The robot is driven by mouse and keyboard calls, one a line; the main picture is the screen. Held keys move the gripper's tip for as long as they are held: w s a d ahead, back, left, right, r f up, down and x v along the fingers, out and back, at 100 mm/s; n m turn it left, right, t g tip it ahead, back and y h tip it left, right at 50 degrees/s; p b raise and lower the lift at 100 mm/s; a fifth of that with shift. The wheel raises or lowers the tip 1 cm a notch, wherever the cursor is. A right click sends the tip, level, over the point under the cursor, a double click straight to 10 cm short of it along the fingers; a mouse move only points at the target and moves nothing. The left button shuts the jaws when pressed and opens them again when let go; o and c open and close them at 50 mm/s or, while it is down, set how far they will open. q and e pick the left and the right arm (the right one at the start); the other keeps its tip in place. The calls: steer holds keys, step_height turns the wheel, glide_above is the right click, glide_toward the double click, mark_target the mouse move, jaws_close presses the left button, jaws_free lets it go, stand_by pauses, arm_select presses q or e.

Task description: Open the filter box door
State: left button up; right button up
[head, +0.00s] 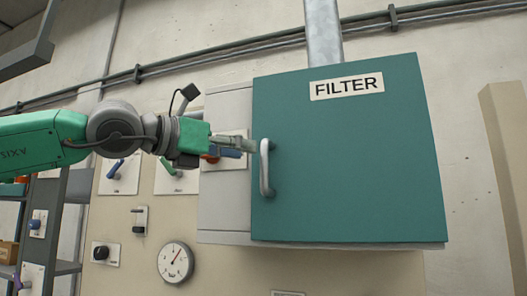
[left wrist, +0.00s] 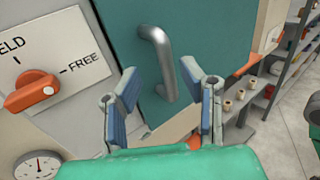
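The teal filter box door (head: 350,170) with the FILTER label (head: 347,86) appears shut on its grey box. A grey metal bar handle (head: 266,168) stands upright near the door's left edge. My left gripper (head: 248,146) reaches in from the left, its tips close to the upper part of the handle. In the left wrist view my left gripper (left wrist: 170,82) is open, with two blue-padded fingers spread apart. The handle (left wrist: 160,60) shows ahead, between the fingers' directions; I cannot tell whether they touch it. My right gripper is not in view.
An orange knob (left wrist: 30,92) on a FIELD/FREE plate is beside the box. A gauge (head: 175,262), switches and levers sit on the panel below and left. Shelves (head: 65,200) stand at far left. A beige column (head: 505,160) is at right.

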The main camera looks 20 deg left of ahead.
mark_target(261, 152)
arm_select(q)
steer(key=x, duration=0.5)
steer(key=shift+d+p, duration=0.15)
steer(key=shift+p, duration=0.15)
steer(key=shift+w+d, duration=0.2)
steer(key=shift+d, duration=0.5)
steer(key=shift+a, duration=0.4)
jaws_close()
steer(key=shift+a, duration=0.1)
